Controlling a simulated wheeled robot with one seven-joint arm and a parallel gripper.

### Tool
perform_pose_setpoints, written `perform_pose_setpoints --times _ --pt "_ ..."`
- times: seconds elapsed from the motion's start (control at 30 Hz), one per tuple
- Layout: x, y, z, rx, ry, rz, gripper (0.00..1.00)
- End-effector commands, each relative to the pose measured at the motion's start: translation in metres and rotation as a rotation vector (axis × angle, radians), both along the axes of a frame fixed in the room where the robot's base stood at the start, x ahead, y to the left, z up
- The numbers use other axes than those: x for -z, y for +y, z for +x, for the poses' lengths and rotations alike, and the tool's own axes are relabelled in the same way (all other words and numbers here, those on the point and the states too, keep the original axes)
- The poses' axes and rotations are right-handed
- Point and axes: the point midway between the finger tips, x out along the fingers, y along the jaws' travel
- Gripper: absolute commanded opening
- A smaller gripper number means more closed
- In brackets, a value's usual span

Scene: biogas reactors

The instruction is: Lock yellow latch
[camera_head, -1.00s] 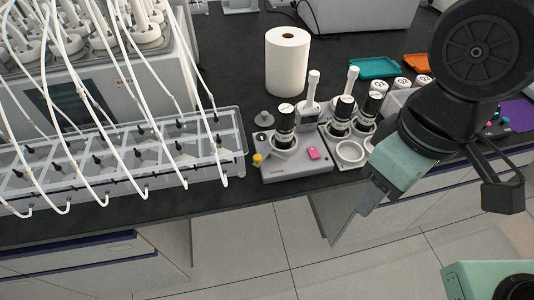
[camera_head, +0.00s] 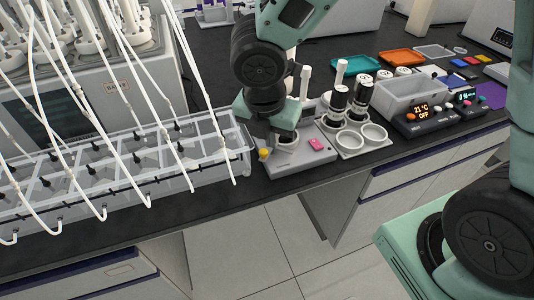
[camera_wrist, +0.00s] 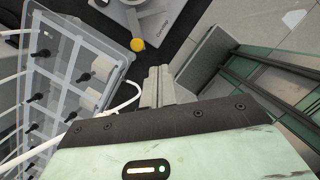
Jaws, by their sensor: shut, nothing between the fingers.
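The yellow latch (camera_head: 264,154) is a small round knob at the left front corner of a grey device (camera_head: 300,158) on the black bench. In the wrist view the yellow latch (camera_wrist: 138,45) shows just beyond and slightly left of my fingertips. My gripper (camera_wrist: 160,72) is shut and empty, with a visible gap to the knob. In the head view my gripper (camera_head: 270,138) is over the left part of the device, close to the latch. The arm hides the back left of the device and much of what stands there.
A clear compartment tray (camera_head: 243,150) with white tubes stands just left of the device.

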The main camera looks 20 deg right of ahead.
Motion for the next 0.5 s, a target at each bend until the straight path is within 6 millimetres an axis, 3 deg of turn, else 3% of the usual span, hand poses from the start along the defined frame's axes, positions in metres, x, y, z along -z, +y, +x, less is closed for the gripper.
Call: perform_pose_setpoints --times 0.3,0.5 --pt "0.002 0.000 0.000 0.002 0.000 0.000 0.00" --pt "0.025 -0.004 0.003 0.001 0.004 -0.001 0.00"
